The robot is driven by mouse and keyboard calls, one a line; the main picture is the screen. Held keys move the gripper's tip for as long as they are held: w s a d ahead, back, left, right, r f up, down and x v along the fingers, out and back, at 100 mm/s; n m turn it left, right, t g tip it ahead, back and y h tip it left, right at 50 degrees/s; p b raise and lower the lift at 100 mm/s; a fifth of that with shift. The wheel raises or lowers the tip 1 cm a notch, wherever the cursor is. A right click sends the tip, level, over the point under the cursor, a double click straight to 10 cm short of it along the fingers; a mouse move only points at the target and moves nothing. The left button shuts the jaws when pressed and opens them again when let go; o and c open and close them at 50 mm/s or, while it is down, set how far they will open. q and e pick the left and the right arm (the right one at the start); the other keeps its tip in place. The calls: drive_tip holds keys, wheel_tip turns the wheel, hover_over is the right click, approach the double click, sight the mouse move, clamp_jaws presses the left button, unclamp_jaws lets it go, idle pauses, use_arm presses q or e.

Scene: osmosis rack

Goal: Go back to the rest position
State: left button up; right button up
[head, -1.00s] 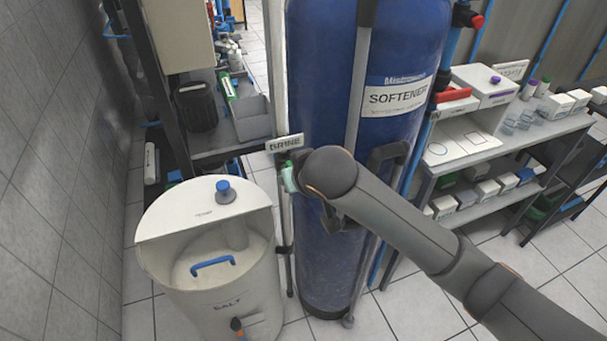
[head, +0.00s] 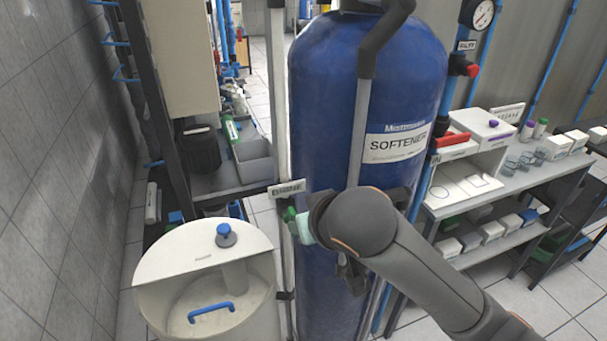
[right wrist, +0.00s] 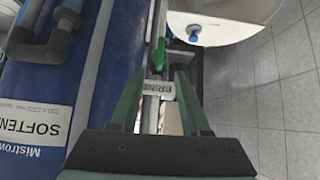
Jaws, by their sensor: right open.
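My right arm reaches in from the right in the head view, in front of the blue softener tank (head: 390,75). My right gripper (head: 290,222) is at the brine label (head: 287,189), beside the tank's lower left side. In the right wrist view its two green fingers (right wrist: 160,88) stand apart, with the brine label (right wrist: 159,89) and a green valve handle (right wrist: 158,56) seen between and beyond them. Nothing is held. I cannot tell the exact gap to the handle. My left gripper is not in view.
A white salt tub (head: 150,262) with a blue handle stands at the lower left. A bench (head: 560,172) with boxes and vials is at the right. A grey tiled wall bounds the left. Thin pipes run close beside the tank.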

drive_tip(key=shift+f, duration=0.1)
drive_tip(key=s+d+f+m+y, duration=0.1)
drive_tip(key=s+d+f, duration=0.1)
drive_tip(key=f, duration=0.9)
drive_tip(key=s+d+f+y, duration=0.1)
drive_tip(key=s+f, duration=0.1)
drive_tip(key=f, duration=0.8)
drive_tip(key=s+d+f+h, duration=0.2)
drive_tip(key=s+d+f, duration=0.9)
drive_tip(key=s+f, duration=0.2)
drive_tip(key=shift+s+d+f+m+t, duration=0.15)
drive_tip(key=shift+s+m+t, duration=0.2)
drive_tip(key=shift+s, duration=0.35)
